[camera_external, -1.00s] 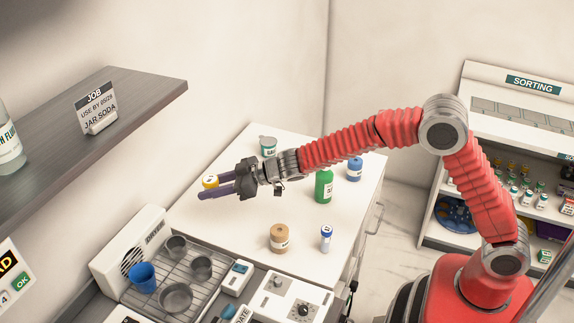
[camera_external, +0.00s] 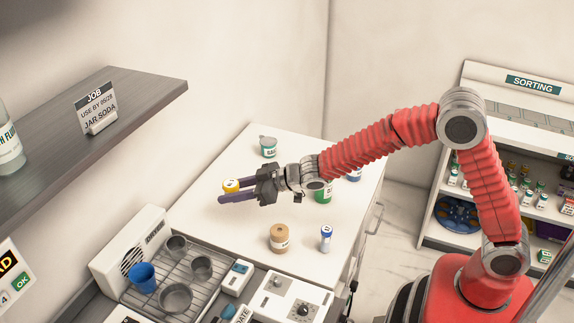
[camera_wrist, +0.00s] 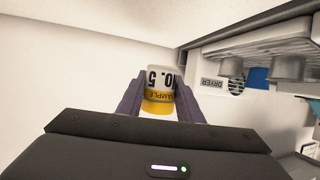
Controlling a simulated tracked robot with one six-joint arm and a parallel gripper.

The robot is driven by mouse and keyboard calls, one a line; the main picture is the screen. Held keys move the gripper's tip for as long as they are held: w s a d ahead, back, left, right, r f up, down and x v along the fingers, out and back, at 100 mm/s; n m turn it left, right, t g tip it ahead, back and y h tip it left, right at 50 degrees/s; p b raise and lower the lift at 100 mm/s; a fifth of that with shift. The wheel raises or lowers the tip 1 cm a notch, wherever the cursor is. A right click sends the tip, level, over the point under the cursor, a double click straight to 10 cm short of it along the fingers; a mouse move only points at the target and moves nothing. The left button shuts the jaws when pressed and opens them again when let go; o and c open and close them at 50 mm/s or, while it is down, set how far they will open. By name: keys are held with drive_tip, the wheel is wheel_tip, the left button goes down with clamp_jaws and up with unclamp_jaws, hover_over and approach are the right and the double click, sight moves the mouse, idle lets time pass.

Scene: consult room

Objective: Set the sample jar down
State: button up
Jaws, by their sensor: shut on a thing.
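In the external view my gripper (camera_external: 238,191) is over the left part of the white counter (camera_external: 215,228).
A tan jar (camera_external: 279,238) and a blue-capped vial (camera_external: 326,238) stand nearer the camera. A grey-lidded jar (camera_external: 268,147) stands at the back; a green bottle (camera_external: 323,192) is partly behind my arm. A dryer (camera_external: 132,252) and rack of cups are at left.

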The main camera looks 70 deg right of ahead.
drive_tip(key=s+d+f+m+h, duration=0.1)
drive_tip(key=s+d, duration=0.2)
drive_tip(key=s, duration=0.2)
drive_tip(key=s+d+f+m+h, duration=0.1)
drive_tip(key=s+d, duration=0.2)
drive_tip(key=s, duration=0.2)
drive_tip(key=s+d+f+m+h, duration=0.1)
drive_tip(key=s+d+f+h, duration=0.1)
drive_tip(key=s, duration=0.3)
drive_tip(key=shift+s+d+t, duration=0.3)
drive_tip(key=shift+s+d, duration=0.05)
drive_tip(key=shift+d, duration=0.25)
drive_tip(key=shift+r, duration=0.15)
wheel_tip(320, 180, up, 8)
drive_tip(key=f, duration=0.1)
drive_tip(key=w+d+r+n+y, duration=0.1)
drive_tip(key=w+r+n+y, duration=0.15)
drive_tip(key=w, duration=0.55)
drive_tip(key=w+d+r+n+y, duration=0.15)
drive_tip(key=w+r, duration=0.25)
drive_tip(key=w, duration=0.4)
drive_tip(key=w+d+f+n+g+y, duration=0.1)
drive_tip(key=w+d+f, duration=0.1)
drive_tip(key=f, duration=0.3)
drive_tip(key=w+d+f+y, duration=0.2)
drive_tip(key=w+d+f, duration=0.1)
drive_tip(key=d+f, duration=0.1)
drive_tip(key=shift+d+f+n+g, duration=0.15)
drive_tip(key=shift+f+n+g, duration=0.25)
drive_tip(key=shift+f, duration=0.5)
